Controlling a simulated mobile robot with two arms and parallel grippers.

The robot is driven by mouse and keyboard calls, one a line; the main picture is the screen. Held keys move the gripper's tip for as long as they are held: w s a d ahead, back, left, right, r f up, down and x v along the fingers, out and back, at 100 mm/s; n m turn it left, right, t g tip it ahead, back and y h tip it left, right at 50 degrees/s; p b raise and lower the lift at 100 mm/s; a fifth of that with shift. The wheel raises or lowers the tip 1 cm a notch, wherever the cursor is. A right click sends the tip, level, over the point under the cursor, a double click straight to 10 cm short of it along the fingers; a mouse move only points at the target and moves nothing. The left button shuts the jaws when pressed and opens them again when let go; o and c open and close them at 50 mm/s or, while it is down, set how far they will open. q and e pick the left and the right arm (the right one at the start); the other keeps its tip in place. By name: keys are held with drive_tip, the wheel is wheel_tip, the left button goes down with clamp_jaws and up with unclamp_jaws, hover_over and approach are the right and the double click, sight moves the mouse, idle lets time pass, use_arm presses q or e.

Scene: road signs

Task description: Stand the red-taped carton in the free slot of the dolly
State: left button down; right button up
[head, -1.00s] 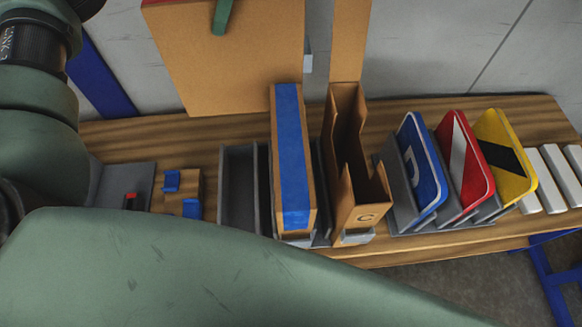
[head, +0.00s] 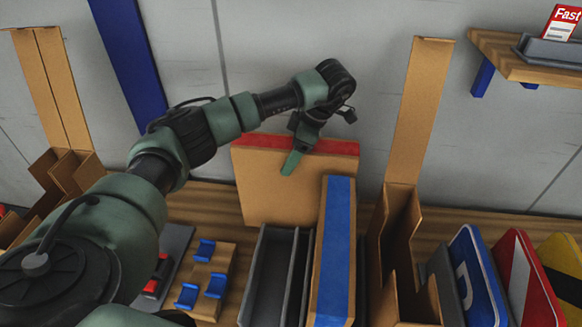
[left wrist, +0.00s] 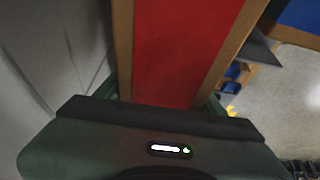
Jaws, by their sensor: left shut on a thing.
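The red-taped carton (head: 285,190) is a broad brown box with red tape along its top edge. My left gripper (head: 294,160) is shut on it from above, with a green finger against its front face. In the left wrist view, the red tape (left wrist: 185,55) runs between the fingers. The carton is upright behind the grey dolly (head: 297,275); I cannot tell whether its bottom touches the bench. The dolly's empty slot (head: 272,270) is left of a blue-taped carton (head: 335,255) standing in it. My right gripper is out of view.
An open tall brown carton (head: 400,235) stands right of the blue-taped one. Road signs (head: 475,275) stand in a rack farther right. A wooden block with blue clips (head: 212,275) lies left of the dolly. A wall shelf (head: 510,60) is at upper right.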

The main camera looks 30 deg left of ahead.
sight(298, 189)
use_arm(q)
wheel_tip(298, 189, down, 3)
drive_tip(key=shift+f, duration=0.2)
drive_tip(key=c, duration=0.6)
unclamp_jaws()
drive_tip(key=shift+f, duration=0.2)
drive_tip(key=shift+c, duration=0.2)
drive_tip(key=o, duration=0.4)
drive_tip(key=shift+r, duration=0.1)
drive_tip(key=shift+r, duration=0.1)
